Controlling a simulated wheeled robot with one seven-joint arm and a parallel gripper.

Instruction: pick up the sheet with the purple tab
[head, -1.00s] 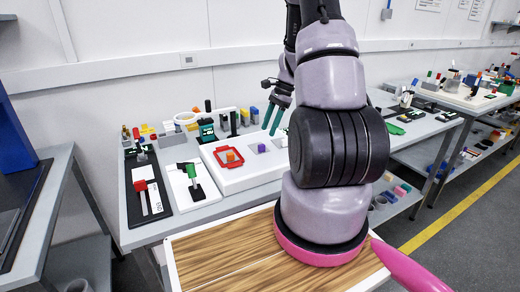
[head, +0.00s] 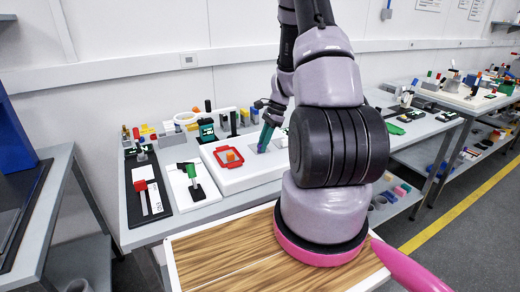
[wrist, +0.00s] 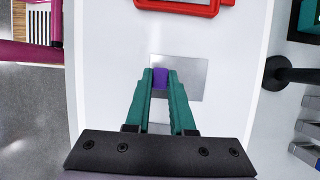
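The sheet (wrist: 190,80) is a thin grey rectangle on a white board, with an upright purple tab (wrist: 160,78) near its left part in the wrist view. My gripper (wrist: 160,74) has teal fingers, one on each side of the tab. The tab fills the gap between the fingertips, so the gripper looks shut on it. The sheet looks flat; I cannot tell any lift. In the head view my gripper (head: 263,148) is down at the white board, and its fingers hide most of the tab and sheet.
A red frame (head: 229,157) around an orange block lies just left of my gripper on the white board (head: 240,180). A black post (wrist: 285,73) is to the right in the wrist view.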

